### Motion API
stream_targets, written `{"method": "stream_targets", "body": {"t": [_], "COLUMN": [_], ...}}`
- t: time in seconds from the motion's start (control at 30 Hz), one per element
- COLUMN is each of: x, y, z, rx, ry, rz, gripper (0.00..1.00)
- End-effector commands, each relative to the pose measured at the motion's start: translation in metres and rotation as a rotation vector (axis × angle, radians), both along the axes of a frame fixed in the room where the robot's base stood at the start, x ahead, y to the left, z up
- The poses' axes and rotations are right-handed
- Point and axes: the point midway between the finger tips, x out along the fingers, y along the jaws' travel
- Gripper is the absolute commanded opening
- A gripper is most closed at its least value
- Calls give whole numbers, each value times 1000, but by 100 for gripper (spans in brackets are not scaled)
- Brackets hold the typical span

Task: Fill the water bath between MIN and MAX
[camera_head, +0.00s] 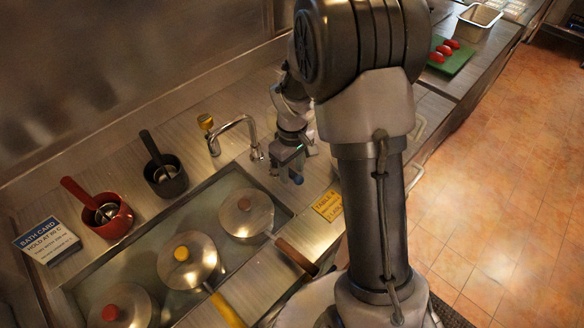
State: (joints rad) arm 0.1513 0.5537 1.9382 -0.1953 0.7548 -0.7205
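The water bath (88,282) is a sunken rectangular basin in the steel counter, with several lidded pots standing in it. The water level and any MIN or MAX marks cannot be made out. A curved steel tap (235,127) with a yellow knob (205,122) stands behind the bath's far right corner. My gripper (292,172) is just right of the tap, near the bath's right end, pointing down. It is small and partly dark, with a blue part at its lower end. Whether its fingers are open or shut is unclear.
The pots have a red-knobbed lid (124,306), a yellow-knobbed lid (188,262) and a brown-handled lid (246,214). A red cup (112,222), dark cup (168,182) and blue bath card (46,240) stand behind. A yellow card (328,206) lies right. Green board (452,60) is far right.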

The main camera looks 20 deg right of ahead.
Motion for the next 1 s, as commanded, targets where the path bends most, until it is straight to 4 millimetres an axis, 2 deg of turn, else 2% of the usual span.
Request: {"method": "stream_targets", "body": {"t": [0.17,0.5,0.7,0.83,1.0], "x": [1,1,0,1,0], "y": [0,0,0,0,0], "z": [17,106,150,167,175], "rx": [0,-1,0,-1,0], "ry": [-2,-5,-2,-1,0], "rz": [1,0,-1,0,0], "gripper": [42,42,42,42,42]}}
